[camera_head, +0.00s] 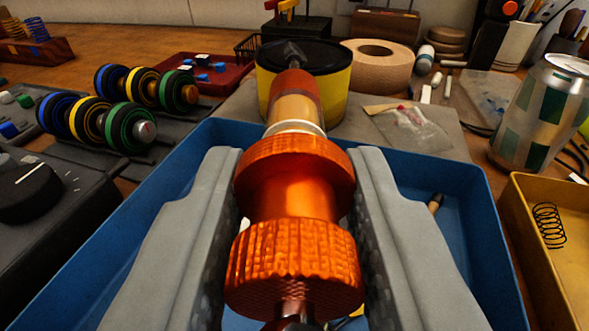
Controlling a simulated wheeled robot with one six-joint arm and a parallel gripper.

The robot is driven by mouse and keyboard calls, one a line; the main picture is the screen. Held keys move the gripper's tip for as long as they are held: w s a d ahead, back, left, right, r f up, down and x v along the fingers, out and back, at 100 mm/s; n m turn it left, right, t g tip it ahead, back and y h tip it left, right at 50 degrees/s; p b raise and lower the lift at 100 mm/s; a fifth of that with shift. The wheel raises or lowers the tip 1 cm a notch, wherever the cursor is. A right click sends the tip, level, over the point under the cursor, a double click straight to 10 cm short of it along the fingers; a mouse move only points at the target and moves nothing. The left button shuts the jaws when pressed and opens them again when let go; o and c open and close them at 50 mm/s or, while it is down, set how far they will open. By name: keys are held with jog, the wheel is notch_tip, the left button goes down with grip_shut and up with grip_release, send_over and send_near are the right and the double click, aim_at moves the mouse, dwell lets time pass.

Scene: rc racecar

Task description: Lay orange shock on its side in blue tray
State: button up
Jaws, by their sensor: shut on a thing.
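The orange shock (292,205) is a metallic orange cylinder with a knurled collar at its near end and a narrower shaft towards its far end. My gripper (297,195) is shut on it, with one grey finger on each side of its orange body. The shock points away from the camera, and its far tip overlaps the view of a black-and-yellow tin. The blue tray (474,225) lies below and behind the gripper. The fingers and shock hide much of its floor. I cannot tell whether the shock touches the tray.
A yellow tray (552,277) with a spring sits at right, near a can (543,112). The black-and-yellow tin (338,93) and a tape roll (378,62) stand behind the blue tray. Coloured ringed shocks (98,122) and a dark device (38,200) are at left.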

jog(key=shift+f, duration=0.1)
jog(key=shift+f, duration=2.7)
jog(key=o, duration=1)
jog(key=shift+o, duration=0.2)
jog(key=shift+s, duration=0.1)
jog(key=s+r, duration=0.2)
jog(key=s, duration=1.5)
jog(key=shift+a, duration=0.1)
